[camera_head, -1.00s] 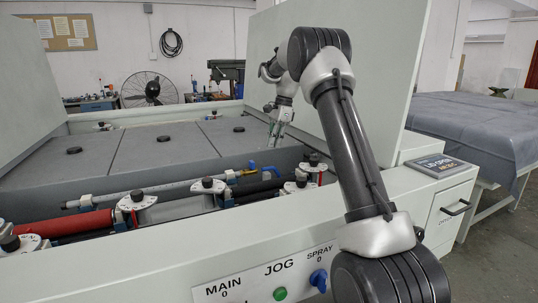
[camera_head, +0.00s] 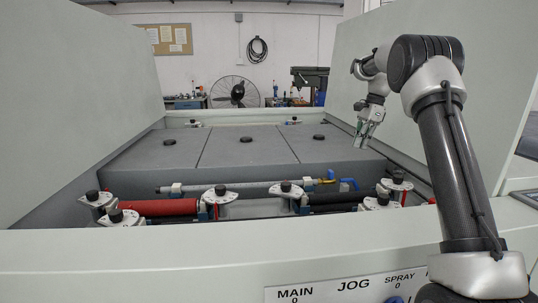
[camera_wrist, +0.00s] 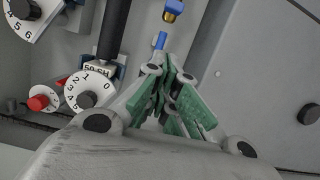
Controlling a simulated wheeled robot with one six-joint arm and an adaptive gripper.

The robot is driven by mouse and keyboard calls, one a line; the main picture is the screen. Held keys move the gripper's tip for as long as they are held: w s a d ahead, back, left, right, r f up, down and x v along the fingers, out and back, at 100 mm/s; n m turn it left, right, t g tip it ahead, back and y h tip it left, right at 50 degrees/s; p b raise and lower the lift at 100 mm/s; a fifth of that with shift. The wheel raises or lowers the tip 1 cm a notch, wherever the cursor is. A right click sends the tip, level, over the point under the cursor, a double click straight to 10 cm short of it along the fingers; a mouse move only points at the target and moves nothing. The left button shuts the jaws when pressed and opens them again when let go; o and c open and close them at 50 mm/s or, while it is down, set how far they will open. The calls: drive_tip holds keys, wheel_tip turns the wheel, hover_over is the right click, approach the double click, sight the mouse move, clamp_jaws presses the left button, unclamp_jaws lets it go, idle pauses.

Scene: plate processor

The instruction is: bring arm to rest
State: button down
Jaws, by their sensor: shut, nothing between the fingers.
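My arm rises at the right of the head view and bends over the open plate processor (camera_head: 120,250). My gripper (camera_head: 362,147) hangs, pointing down, over the right end of the machine's opening. In the wrist view my gripper (camera_wrist: 172,58) shows green finger pads brought together with nothing between them. Below it in the wrist view are a black roller (camera_wrist: 113,28), a numbered dial (camera_wrist: 92,88) and a blue and brass fitting (camera_wrist: 172,10). The gripper appears apart from these parts.
Grey cover panels (camera_head: 245,150) with black knobs fill the back of the opening. A red roller (camera_head: 160,207) and several dials lie along its front. Raised lids stand at the left (camera_head: 75,110) and right (camera_head: 470,90). A control panel (camera_head: 345,287) is on the front.

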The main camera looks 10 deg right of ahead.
drive_tip(key=s+f+n, duration=0.3)
drive_tip(key=f+n, duration=0.2)
drive_tip(key=n, duration=0.1)
drive_tip(key=s+a+r+n+t+h, duration=0.1)
drive_tip(key=s+a+n, duration=0.1)
drive_tip(key=s, duration=1.1)
drive_tip(key=s+a+r+n+t+h, duration=0.1)
drive_tip(key=s+n, duration=0.4)
drive_tip(key=s, duration=0.8)
drive_tip(key=s+a+r+n, duration=0.2)
drive_tip(key=s+a+n, duration=0.1)
drive_tip(key=s, duration=1)
drive_tip(key=shift+s+n+t+h, duration=0.1)
drive_tip(key=shift+n+t+h, duration=0.3)
drive_tip(key=shift+n, duration=0.1)
drive_tip(key=shift+s+a+r+t, duration=0.3)
drive_tip(key=shift+s+r+t, duration=0.2)
drive_tip(key=shift+s+r, duration=0.2)
drive_tip(key=shift+a+r+t, duration=0.15)
drive_tip(key=shift+r+t, duration=0.15)
drive_tip(key=shift+r, duration=0.15)
